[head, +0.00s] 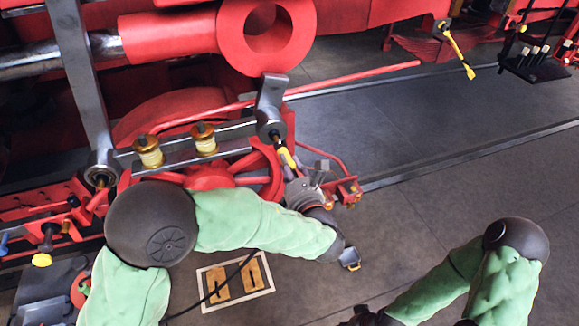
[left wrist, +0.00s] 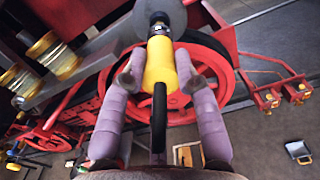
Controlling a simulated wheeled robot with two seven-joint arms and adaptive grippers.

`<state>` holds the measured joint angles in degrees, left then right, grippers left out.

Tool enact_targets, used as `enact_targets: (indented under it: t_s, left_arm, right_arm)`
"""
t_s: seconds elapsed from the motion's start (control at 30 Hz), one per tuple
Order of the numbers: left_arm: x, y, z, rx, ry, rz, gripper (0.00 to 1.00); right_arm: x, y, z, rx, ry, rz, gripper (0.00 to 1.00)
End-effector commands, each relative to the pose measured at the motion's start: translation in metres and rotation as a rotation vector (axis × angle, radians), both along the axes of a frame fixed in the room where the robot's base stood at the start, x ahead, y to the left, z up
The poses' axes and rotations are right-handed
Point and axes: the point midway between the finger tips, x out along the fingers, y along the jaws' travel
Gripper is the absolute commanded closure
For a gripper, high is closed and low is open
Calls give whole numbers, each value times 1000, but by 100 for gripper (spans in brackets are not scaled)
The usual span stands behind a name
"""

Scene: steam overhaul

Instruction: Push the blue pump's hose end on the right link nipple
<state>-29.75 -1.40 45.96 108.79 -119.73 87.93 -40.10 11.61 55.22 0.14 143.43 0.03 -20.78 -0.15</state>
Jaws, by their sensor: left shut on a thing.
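My left gripper (head: 293,172) is shut on the yellow hose end (left wrist: 161,64), one finger on each side of it. The black hose (left wrist: 159,118) runs from it back towards the wrist. In the head view the hose end (head: 286,157) is just below the right link (head: 269,108). The dark link nipple (left wrist: 159,20) lines up with the hose end in the left wrist view. They look very close or touching; I cannot tell how far the end is on. My right arm is at the lower right, its gripper out of frame. I cannot make out the blue pump.
Red wheel spokes (left wrist: 205,100) and the grey bar with brass-capped cups (head: 204,138) lie close around my left gripper. A framed wooden panel (head: 261,272) and a small grey tray (head: 349,259) are on the floor. Another yellow-ended item (head: 457,52) hangs at the upper right.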

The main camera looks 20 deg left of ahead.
Motion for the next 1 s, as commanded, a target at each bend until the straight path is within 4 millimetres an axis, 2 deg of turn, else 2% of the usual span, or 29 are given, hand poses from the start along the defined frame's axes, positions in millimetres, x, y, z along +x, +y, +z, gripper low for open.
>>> enact_targets:
  t_s: [1.0]
  left_arm:
    - [22, 15, 0, -1, -3, 2, 100]
  right_arm:
    - [0, 0, -6, 0, 0, 0, 60]
